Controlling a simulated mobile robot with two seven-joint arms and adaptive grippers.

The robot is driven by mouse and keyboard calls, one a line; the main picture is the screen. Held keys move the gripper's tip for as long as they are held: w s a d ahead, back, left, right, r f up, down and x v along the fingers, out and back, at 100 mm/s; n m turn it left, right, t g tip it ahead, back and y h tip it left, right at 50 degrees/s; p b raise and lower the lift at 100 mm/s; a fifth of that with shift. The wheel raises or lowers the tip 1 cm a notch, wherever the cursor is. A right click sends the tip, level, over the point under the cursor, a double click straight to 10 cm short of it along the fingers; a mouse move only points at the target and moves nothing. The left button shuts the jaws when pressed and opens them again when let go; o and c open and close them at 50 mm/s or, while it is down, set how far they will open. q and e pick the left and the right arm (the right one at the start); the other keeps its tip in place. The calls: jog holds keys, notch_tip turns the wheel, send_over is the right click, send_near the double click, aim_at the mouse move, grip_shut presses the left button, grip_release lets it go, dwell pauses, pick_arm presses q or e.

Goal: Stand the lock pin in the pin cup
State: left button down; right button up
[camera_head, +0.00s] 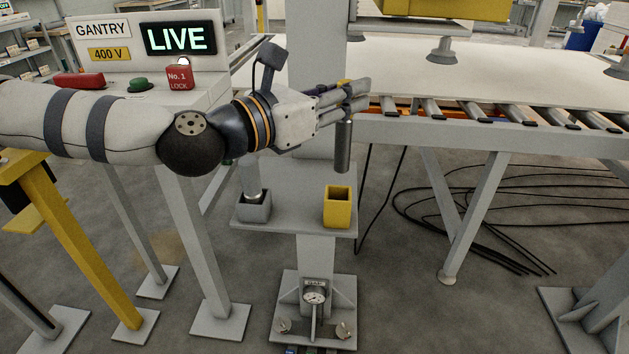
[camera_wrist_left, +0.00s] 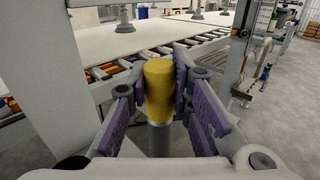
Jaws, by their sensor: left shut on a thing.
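The lock pin has a yellow head and a grey metal shaft (camera_head: 343,148). My left gripper (camera_head: 345,98) is shut on it near the top, and the shaft hangs down roughly upright. In the left wrist view the yellow head (camera_wrist_left: 159,88) sits between the purple finger pads (camera_wrist_left: 161,92). The yellow square cup (camera_head: 338,208), which looks like the pin cup, stands open on a small grey shelf (camera_head: 293,221). The shaft's lower end shows above the cup and apart from it, with a gap between. My right gripper is not in view.
A grey cup (camera_head: 254,208) with a metallic piece standing in it is on the shelf's left. A control box (camera_head: 150,70) with a lit LIVE sign stands behind my left arm. A roller conveyor (camera_head: 480,105) runs behind on the right, with cables on the floor below.

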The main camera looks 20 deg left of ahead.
aim_at(336, 160)
pick_arm(q)
notch_tip(336, 160, down, 10)
jog(key=shift+a+f+b, duration=0.1)
jog(key=shift+f+b, duration=0.1)
jog(key=shift+b, duration=0.8)
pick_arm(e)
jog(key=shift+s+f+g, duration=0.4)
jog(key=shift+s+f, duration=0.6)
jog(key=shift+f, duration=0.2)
pick_arm(q)
jog(key=shift+f, duration=0.2)
jog(key=c, duration=1.4)
grip_release()
jog(key=shift+c, duration=0.2)
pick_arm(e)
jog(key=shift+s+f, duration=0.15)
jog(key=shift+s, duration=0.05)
